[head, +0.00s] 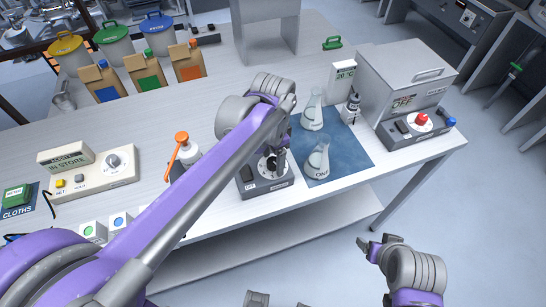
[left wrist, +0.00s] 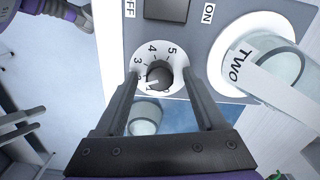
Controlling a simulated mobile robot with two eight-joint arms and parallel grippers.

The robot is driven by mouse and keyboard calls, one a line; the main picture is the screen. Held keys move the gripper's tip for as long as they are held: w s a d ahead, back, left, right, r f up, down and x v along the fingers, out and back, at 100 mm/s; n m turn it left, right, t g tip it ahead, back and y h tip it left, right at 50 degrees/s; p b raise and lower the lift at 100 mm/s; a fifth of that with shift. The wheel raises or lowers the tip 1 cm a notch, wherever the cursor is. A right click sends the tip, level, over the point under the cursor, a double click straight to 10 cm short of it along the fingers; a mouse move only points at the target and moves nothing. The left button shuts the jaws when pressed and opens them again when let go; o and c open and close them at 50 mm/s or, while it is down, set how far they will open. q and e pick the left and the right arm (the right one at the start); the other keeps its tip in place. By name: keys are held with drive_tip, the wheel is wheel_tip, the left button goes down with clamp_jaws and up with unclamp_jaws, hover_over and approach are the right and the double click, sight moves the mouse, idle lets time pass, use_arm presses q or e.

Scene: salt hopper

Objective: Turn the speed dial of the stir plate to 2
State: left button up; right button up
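The dark grey stir plate (head: 264,186) stands near the table's front edge, partly hidden by my left arm. In the left wrist view its panel shows a black dial (left wrist: 160,74) on a white disc with numbers; 3, 4 and 5 are readable. The white pointer faces the lower left, below the 3; its exact number is unclear. A glass vessel labelled TWO (left wrist: 285,62) stands on the white round top. My left gripper (head: 275,164) is over the dial, its open fingers (left wrist: 160,78) on either side of the knob. My right gripper (head: 366,243) is off the table, its opening unclear.
Two flasks (head: 318,160) (head: 311,112) stand on a blue mat (head: 350,155) right of the stir plate. A grey device with a red knob (head: 421,119) is farther right. An orange-topped bottle (head: 182,142) and a beige device (head: 100,168) are on the left.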

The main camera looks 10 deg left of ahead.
sight(273, 161)
use_arm(q)
wheel_tip(273, 161, up, 11)
drive_tip(key=shift+p, duration=0.35)
idle(0.3)
drive_tip(key=shift+f, duration=0.1)
idle(0.3)
